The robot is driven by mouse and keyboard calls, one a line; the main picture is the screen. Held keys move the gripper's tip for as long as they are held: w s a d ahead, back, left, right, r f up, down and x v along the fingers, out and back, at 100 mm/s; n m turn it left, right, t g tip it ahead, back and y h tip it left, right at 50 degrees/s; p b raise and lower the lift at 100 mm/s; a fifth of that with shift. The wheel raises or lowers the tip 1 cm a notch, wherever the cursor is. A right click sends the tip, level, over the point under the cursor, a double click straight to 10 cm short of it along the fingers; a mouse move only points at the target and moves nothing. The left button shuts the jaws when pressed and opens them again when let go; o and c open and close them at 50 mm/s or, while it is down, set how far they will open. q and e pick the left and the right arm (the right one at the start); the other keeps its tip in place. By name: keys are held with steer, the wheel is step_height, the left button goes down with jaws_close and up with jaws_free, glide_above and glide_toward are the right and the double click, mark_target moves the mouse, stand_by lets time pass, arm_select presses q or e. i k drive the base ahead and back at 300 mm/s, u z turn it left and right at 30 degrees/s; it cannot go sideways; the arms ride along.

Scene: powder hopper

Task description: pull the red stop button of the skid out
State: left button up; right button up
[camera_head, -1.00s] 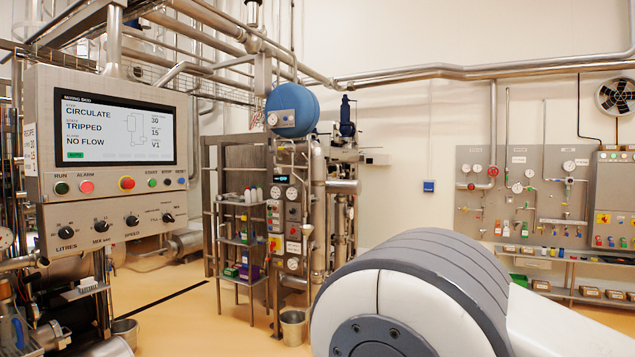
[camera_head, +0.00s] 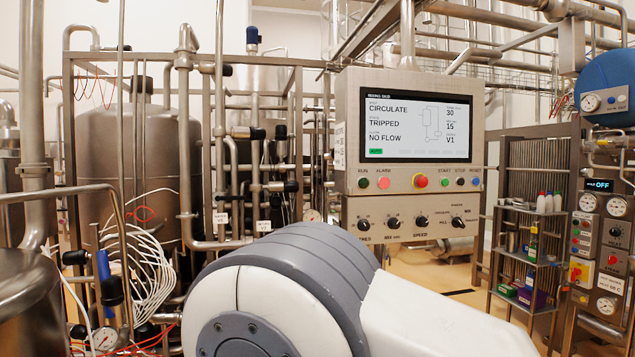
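The mixing skid's control panel (camera_head: 352,205) stands right of the middle in the head view. Its screen (camera_head: 416,125) reads CIRCULATE, TRIPPED and NO FLOW. One of my arms fills the lower middle, in front of the panel's lower left. Neither gripper shows in this view.
Steel tanks (camera_head: 135,165) and pipes crowd the left, with white hose (camera_head: 150,270) hanging there. A shelf rack (camera_head: 527,255) with bottles stands right of the panel. Some bare floor (camera_head: 440,270) shows below the panel.

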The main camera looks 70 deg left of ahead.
mark_target(422, 181)
steer(key=u, duration=1)
steer(key=i, duration=0.25)
